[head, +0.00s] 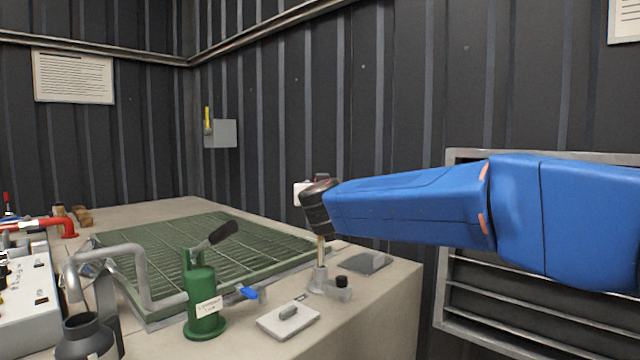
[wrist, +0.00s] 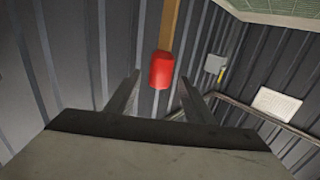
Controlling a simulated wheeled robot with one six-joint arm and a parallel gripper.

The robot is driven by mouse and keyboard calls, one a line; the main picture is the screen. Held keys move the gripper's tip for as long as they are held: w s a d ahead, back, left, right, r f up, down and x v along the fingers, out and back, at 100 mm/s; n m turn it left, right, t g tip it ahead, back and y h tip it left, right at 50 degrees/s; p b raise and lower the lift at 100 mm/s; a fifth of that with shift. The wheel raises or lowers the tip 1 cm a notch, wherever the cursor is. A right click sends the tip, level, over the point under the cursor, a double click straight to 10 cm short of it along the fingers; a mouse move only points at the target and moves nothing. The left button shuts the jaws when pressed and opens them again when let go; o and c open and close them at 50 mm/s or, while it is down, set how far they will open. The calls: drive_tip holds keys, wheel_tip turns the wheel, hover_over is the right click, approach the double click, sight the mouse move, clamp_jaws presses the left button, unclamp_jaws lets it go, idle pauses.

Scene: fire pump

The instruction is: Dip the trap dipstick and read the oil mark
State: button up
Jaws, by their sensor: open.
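The dipstick shows in the head view as a brass-coloured rod (head: 320,248). Its lower end is in a short grey tube (head: 319,281) at the right part of the bench top; how deep it goes is hidden. In the wrist view the rod (wrist: 170,25) carries a red grip (wrist: 162,70). My gripper (head: 318,202) is above the tube, over the rod's upper end. In the wrist view my gripper (wrist: 159,78) has its fingers apart, one on each side of the red grip, with visible gaps. No oil mark can be made out.
A green hand pump (head: 205,302) with a black lever and a blue valve handle (head: 247,293) stands left of the tube. A white plate with a handle (head: 289,320) lies in front. A black-capped fitting (head: 342,284) is close right. Green grating (head: 190,250) lies behind.

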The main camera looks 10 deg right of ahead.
drive_tip(key=w+d, duration=0.1)
drive_tip(key=w, duration=0.6)
drive_tip(key=shift+w+d, duration=0.15)
drive_tip(key=shift+w, duration=0.05)
clamp_jaws()
wheel_tip(320, 180, down, 15)
drive_tip(key=shift+r, duration=0.15)
